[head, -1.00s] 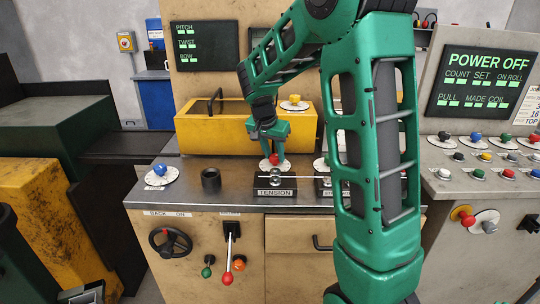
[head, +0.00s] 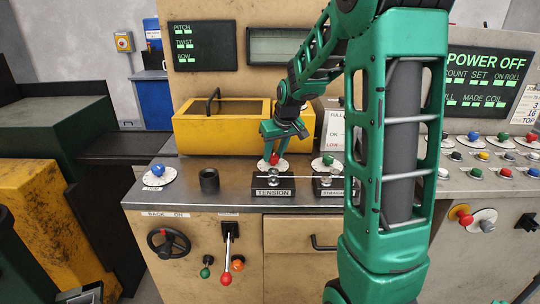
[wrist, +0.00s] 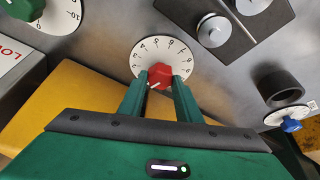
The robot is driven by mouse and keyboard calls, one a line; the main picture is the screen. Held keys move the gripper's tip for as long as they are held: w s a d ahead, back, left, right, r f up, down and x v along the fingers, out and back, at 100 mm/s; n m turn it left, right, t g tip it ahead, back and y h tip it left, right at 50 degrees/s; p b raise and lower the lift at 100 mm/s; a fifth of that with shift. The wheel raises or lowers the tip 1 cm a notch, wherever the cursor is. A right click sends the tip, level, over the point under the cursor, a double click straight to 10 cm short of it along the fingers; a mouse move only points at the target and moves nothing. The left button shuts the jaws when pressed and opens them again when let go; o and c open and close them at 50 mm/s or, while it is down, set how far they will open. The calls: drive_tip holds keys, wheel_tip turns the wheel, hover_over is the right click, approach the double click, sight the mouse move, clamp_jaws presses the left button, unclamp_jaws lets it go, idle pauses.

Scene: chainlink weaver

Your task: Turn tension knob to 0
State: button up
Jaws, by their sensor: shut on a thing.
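The tension knob is a red knob (wrist: 160,74) on a white numbered dial (wrist: 178,58), set on the metal bench top behind the TENSION label plate (head: 273,193). In the head view the red knob (head: 274,159) shows below my gripper. My gripper (wrist: 160,82) is shut on the red knob, with one green finger on each side. In the head view my gripper (head: 272,150) reaches down from above. A white pointer mark shows on the knob's near side. The number it points at is hidden or too small to read.
A green knob (head: 328,160) on a similar dial stands to the right, behind the STRAIGHT-labelled block. A yellow box (head: 215,132) with a black handle lies behind. A black cup (head: 209,180) and a blue knob (head: 158,170) are to the left. The panel reads POWER OFF.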

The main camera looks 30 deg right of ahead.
drive_tip(key=shift+w+r+n+y, duration=0.15)
drive_tip(key=shift+n+y, duration=0.55)
drive_tip(key=shift+n, duration=1)
drive_tip(key=shift+c, duration=0.2)
drive_tip(key=shift+d, duration=0.1)
drive_tip(key=o, duration=1.1)
drive_tip(key=shift+c, duration=0.2)
drive_tip(key=v, duration=1)
drive_tip(key=shift+r, duration=0.2)
drive_tip(key=shift+s, duration=0.25)
